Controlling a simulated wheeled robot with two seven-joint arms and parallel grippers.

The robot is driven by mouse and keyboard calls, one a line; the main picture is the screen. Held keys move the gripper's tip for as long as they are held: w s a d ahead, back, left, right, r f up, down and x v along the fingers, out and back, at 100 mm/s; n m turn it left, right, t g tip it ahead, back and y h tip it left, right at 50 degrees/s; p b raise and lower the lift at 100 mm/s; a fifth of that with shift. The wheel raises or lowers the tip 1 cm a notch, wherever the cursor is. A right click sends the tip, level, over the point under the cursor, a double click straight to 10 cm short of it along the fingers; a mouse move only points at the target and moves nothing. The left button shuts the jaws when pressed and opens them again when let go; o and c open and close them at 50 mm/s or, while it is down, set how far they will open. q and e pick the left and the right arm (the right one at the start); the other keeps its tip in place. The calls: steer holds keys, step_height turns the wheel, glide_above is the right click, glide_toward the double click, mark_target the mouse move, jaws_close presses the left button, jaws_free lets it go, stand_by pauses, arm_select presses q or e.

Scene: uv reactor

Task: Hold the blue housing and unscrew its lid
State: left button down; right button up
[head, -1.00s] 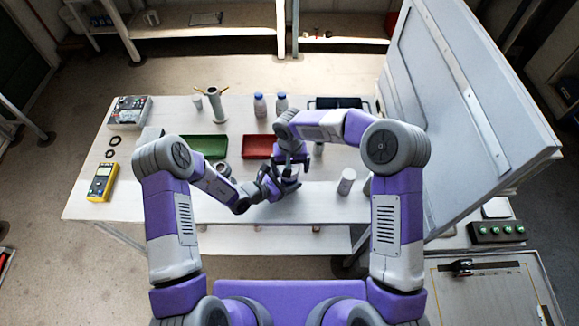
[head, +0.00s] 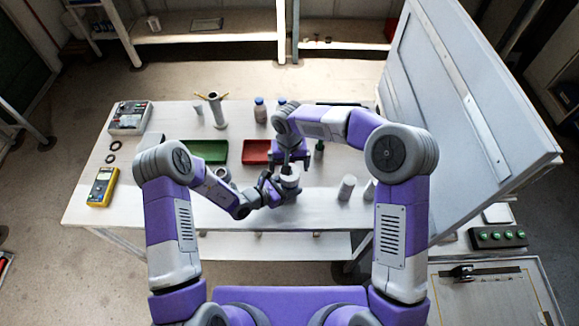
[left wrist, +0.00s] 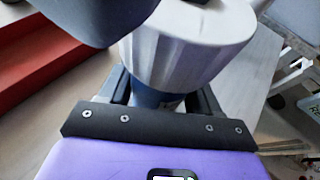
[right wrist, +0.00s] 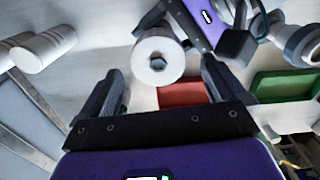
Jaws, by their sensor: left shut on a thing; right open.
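The blue housing (left wrist: 150,97) stands upright under its wide white ribbed lid (left wrist: 185,45). The lid also shows in the head view (head: 289,179) and from above in the right wrist view (right wrist: 158,60), with a small hole in its centre. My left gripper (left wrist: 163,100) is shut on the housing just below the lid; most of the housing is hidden. My right gripper (right wrist: 163,82) is open, its two fingers apart and pointing toward the lid. The lid appears beyond its fingertips, not clasped.
A red tray (head: 256,152) and a green tray (head: 204,151) lie behind the housing. White cylinders (head: 346,187) stand to its right. A yellow meter (head: 102,187) lies at the left. A large grey panel (head: 470,110) rises on the right. The table front is fairly clear.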

arm_select(q)
steer(key=shift+c, duration=0.7)
jaws_free()
steer(key=shift+a, duration=0.1)
